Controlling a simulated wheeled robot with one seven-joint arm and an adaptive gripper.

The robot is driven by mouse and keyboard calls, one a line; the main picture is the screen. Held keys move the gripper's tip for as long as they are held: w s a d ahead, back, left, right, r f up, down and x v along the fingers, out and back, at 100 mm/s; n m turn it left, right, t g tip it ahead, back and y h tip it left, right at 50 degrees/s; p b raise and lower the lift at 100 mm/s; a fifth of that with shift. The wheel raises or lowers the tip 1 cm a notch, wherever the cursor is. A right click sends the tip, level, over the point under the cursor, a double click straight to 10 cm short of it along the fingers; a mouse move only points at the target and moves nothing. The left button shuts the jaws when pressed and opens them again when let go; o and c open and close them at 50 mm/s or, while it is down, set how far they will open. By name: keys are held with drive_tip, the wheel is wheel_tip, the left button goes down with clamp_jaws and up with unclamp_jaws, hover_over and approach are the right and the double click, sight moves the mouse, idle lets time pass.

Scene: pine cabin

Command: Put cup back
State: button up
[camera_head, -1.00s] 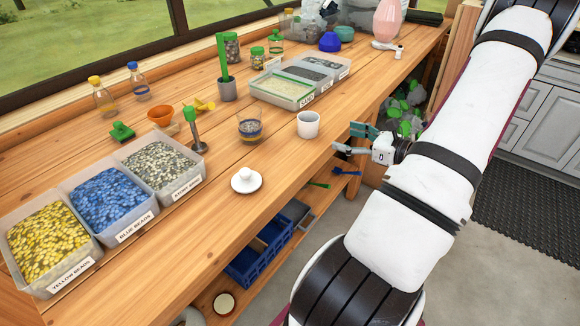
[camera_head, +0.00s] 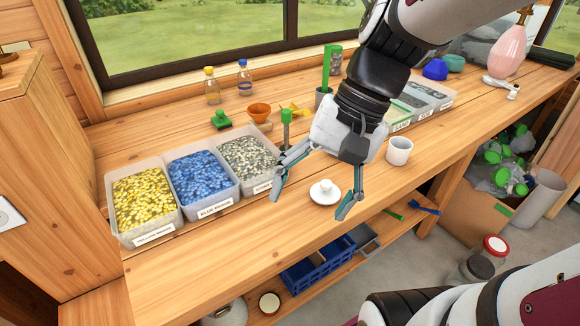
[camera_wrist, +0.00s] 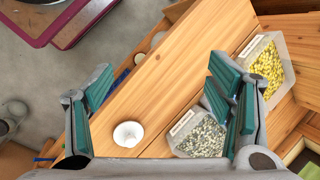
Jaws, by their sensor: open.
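A white cup (camera_head: 399,151) stands upright on the wooden workbench, just right of my gripper in the head view. My gripper (camera_head: 312,203) is open and empty over the bench, with its fingers pointing down and spread apart. A round white lid with a knob (camera_head: 325,191) shows between the fingers in the head view, lying on the bench. The lid also shows in the wrist view (camera_wrist: 128,134), near the left finger. The glass cup with blue and yellow contents is hidden behind my gripper now.
Bins of yellow beads (camera_head: 147,203), blue beads (camera_head: 203,178) and grey stones (camera_head: 247,158) stand left of my gripper. A blue crate (camera_head: 310,266) is on the lower shelf.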

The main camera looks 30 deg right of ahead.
drive_tip(key=s+r+n+t+h, duration=0.2)
drive_tip(key=s+n+h, duration=0.2)
drive_tip(key=s+n, duration=0.2)
drive_tip(key=shift+s+a+n, duration=0.2)
drive_tip(key=shift+s+n, duration=0.1)
drive_tip(key=shift+n, duration=0.5)
